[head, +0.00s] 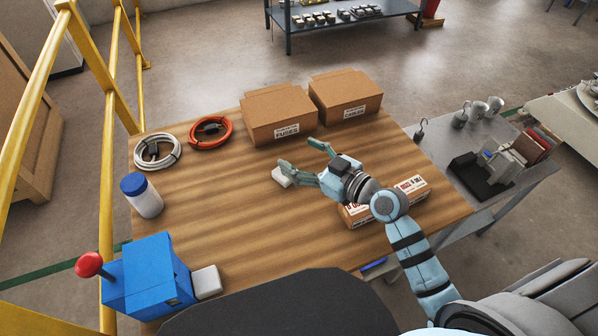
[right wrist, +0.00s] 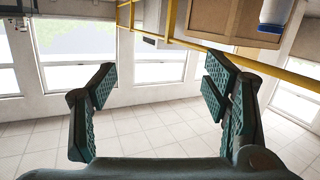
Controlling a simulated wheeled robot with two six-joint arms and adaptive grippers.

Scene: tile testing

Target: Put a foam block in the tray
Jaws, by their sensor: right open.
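A small white block (head: 282,177), which looks like foam, lies on the wooden table near the middle, just left of my right gripper (head: 298,155). The gripper's lower finger partly overlaps it in the head view. A second whitish block (head: 206,282) sits beside the blue machine at the front left. My right gripper is open, with its fingers spread and nothing between them in the right wrist view (right wrist: 160,88). I cannot make out a clear tray on the table. My left gripper is not in view.
Two cardboard boxes (head: 279,115) (head: 346,95) stand at the back. A white cable coil (head: 158,151), an orange coil (head: 210,133), a blue-capped bottle (head: 142,196) and a blue machine (head: 147,275) line the left. A low labelled box (head: 411,188) lies under my right arm. The middle-left is clear.

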